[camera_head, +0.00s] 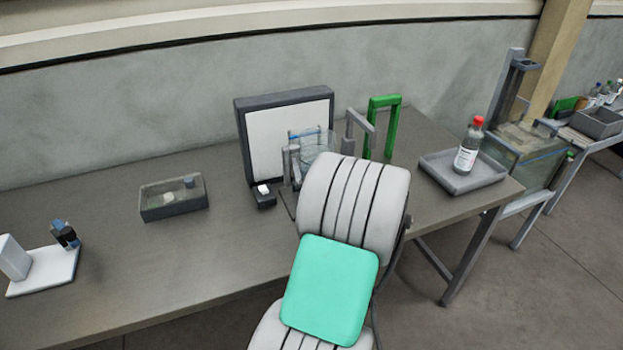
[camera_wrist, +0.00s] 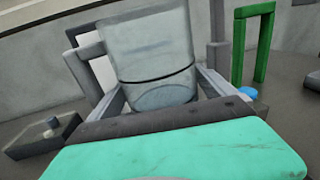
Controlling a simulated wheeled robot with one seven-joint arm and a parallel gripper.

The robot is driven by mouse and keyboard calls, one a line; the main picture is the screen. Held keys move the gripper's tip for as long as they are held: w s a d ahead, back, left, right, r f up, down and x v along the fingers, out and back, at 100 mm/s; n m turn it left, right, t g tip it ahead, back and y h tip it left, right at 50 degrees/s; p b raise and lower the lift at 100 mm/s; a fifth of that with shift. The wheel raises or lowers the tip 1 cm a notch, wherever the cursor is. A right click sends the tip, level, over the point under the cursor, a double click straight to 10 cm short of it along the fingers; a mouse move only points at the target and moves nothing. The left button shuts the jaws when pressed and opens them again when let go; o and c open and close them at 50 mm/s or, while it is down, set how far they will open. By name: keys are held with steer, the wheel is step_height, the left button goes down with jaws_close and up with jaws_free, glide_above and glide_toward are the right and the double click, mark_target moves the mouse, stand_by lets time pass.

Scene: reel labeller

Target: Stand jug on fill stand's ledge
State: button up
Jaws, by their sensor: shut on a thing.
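My gripper (camera_head: 308,166) is shut on a clear, cylinder-like jug (camera_head: 318,146), in front of the white panel. In the wrist view the jug (camera_wrist: 150,50) stands between the two grey fingers (camera_wrist: 158,92), with a dark line around its lower part. It looks nearly upright. My arm hides the space below it in the head view, so I cannot tell whether it touches the table. A glass tank stand (camera_head: 525,140) with a tall grey column is at the far right. I cannot tell for certain which fixture is the fill stand; its ledge is not clear to me.
A dark-framed white panel (camera_head: 285,135) stands behind the gripper. A green arch (camera_head: 384,125) is to its right. A grey tray (camera_head: 462,182) holds a red-capped bottle (camera_head: 467,150). A shallow tank (camera_head: 173,205) and a white device (camera_head: 42,272) are left. The table's front left is clear.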

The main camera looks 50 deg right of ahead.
steer(key=f, duration=0.1)
steer(key=w+d+f, duration=0.1)
steer(key=w+f, duration=0.1)
steer(key=shift+w+d+f, duration=0.25)
steer(key=shift+d+f, duration=0.1)
steer(key=shift+d, duration=0.05)
step_height(320, 180, down, 4)
steer(key=shift+a+f+b, duration=0.1)
steer(key=shift+b, duration=0.3)
steer(key=o, duration=1.7)
steer(key=shift+f, duration=0.15)
steer(key=shift+w, duration=0.15)
steer(key=shift+r, duration=0.25)
steer(key=b+v, duration=0.2)
steer(key=v, duration=1)
steer(key=shift+r+b, duration=0.2)
steer(key=shift+b, duration=0.15)
